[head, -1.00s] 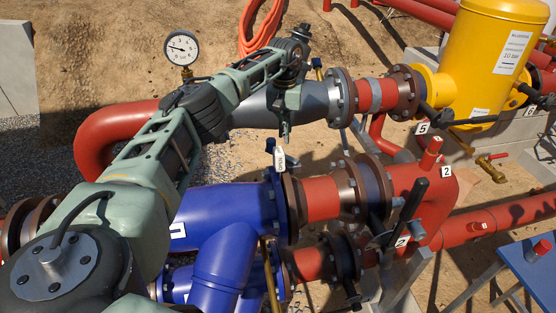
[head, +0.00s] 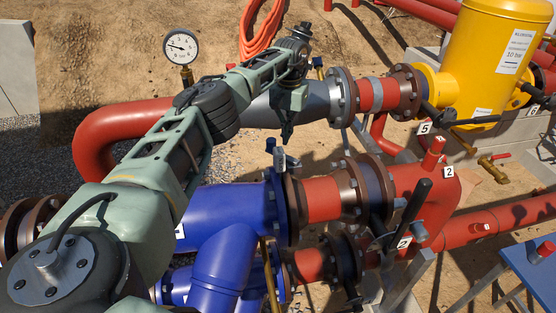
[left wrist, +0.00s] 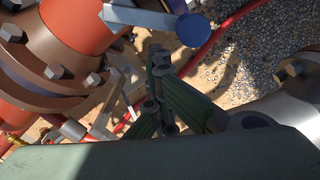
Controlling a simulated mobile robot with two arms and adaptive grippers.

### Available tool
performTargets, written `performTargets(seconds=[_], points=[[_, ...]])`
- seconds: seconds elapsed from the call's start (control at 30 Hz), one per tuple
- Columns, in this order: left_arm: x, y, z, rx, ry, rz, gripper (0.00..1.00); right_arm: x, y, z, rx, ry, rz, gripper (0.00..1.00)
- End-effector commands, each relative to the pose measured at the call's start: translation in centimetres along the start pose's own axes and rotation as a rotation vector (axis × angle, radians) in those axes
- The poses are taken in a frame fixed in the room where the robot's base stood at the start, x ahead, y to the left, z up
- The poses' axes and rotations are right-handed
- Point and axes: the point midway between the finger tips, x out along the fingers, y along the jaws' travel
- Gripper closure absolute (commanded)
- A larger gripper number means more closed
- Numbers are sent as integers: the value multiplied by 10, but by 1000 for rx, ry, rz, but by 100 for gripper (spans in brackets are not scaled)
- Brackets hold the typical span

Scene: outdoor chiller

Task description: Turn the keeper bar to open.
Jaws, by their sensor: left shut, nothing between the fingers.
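A short grey bar (head: 279,160), which looks like the keeper bar, sits at the top of the blue vessel's flange, beside a small blue knob (head: 270,145). In the left wrist view a flat grey bar (left wrist: 138,16) shows at the top, next to a round blue end (left wrist: 192,30). My left gripper (head: 287,138) points down just above the bar in the head view, shut and empty. Its closed fingers (left wrist: 158,88) show in the left wrist view, below the bar and apart from it in the picture. Exact contact cannot be told. My right gripper is not in view.
The blue vessel (head: 225,215) lies below my left arm. A grey reducer pipe (head: 305,103) runs close behind the gripper. A pressure gauge (head: 181,46) stands at the back left. A black-handled valve lever (head: 415,203) and a yellow tank (head: 495,55) are to the right.

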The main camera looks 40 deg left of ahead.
Motion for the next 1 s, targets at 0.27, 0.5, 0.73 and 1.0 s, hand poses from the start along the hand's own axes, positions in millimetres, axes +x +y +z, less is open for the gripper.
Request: performTargets(seconds=[0.27,0.5,0.73,1.0], points=[[0,0,0,0,0,0,85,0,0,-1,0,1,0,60],[0,0,0,0,0,0,85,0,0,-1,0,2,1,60],[-15,0,0,0,0,0,85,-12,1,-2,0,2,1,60],[-49,0,0,0,-1,0,85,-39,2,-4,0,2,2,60]])
